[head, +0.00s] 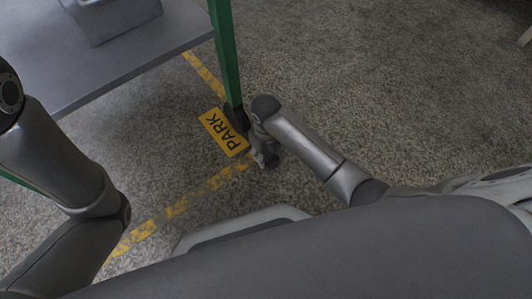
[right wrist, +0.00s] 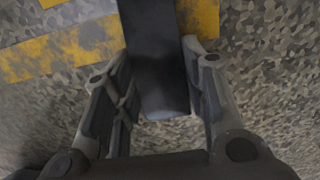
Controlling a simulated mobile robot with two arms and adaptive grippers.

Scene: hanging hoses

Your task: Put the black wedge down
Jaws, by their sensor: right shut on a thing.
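The black wedge (right wrist: 155,65) is a long dark block between the fingers of my right gripper (right wrist: 152,75) in the right wrist view, its near end toward the palm. The far end runs out of the top of that picture. In the head view my right gripper (head: 265,150) is low near the floor, beside the yellow PARK plate (head: 223,132). The dark wedge (head: 237,118) shows just beyond it, by the foot of the green table leg. Whether it touches the floor or the leg I cannot tell. My left gripper is out of view.
A grey table (head: 120,70) with a green leg (head: 226,50) stands at upper left, a grey bin (head: 112,18) on it. Yellow floor tape (head: 180,207) runs past the plate. The speckled floor (head: 400,90) to the right is clear.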

